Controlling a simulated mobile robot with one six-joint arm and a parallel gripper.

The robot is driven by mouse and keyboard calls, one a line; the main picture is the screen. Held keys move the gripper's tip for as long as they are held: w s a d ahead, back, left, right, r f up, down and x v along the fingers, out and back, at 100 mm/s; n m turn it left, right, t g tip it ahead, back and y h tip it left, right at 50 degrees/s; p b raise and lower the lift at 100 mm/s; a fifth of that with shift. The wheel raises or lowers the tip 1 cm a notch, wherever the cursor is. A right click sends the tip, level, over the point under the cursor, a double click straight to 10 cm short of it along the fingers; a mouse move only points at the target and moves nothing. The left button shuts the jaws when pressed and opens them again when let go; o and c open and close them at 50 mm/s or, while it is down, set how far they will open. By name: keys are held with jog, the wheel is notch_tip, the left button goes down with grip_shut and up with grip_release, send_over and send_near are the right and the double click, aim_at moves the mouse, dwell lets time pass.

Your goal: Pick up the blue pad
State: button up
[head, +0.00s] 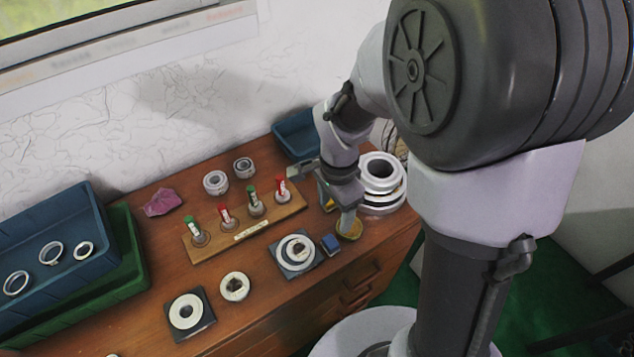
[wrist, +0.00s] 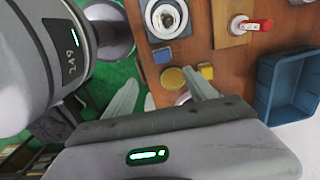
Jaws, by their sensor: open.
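The blue pad (head: 330,243) is a small square block lying flat on the wooden bench top, close to its front edge. It also shows in the wrist view (wrist: 162,55), near the top middle, beyond my fingertips. My gripper (head: 340,208) is open and empty, with its two fingers well apart, above the bench and a little behind and right of the pad in the head view. In the wrist view my gripper (wrist: 161,92) has one finger over the green floor and the other over the bench. Nothing hides the pad.
A yellow round dish (head: 349,230) lies beside the pad, with a small yellow block (wrist: 206,71) near it. A dark plate with rings (head: 296,254) is just left of the pad. A wooden rack with colored markers (head: 246,228) and stacked white rings (head: 381,172) stand nearby.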

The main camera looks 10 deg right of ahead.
jog(key=b, duration=0.4)
send_over(330, 241)
jog(key=f, duration=1)
jog(key=shift+s+d, duration=0.15)
jog(key=shift+s, duration=0.2)
jog(key=f, duration=0.1)
jog(key=f+b, duration=0.1)
jog(key=f, duration=0.1)
jog(key=f+b, duration=0.1)
jog(key=f, duration=0.1)
jog(key=shift+w+f, duration=0.15)
jog(key=shift+w, duration=0.2)
grip_shut()
jog(key=shift+r, duration=0.2)
